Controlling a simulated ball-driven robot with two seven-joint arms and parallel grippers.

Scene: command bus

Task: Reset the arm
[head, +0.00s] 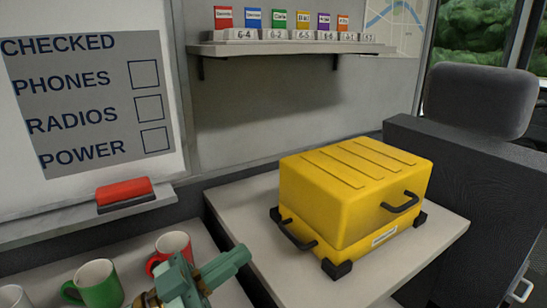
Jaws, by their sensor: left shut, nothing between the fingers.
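My left gripper (241,256) is teal and shows at the bottom of the head view, pointing right and slightly up. Its fingers are shut with nothing between them. It is in front of the red mug (172,247) and hides part of it. The fingers are left of the yellow case (350,195), apart from it in the picture. My right gripper is not in view.
A green mug (97,285) and a white mug (14,297) stand at lower left. A red eraser (124,192) lies on the whiteboard (90,100) ledge. The yellow case stands on a light table (240,205). A dark seat (482,98) is at right.

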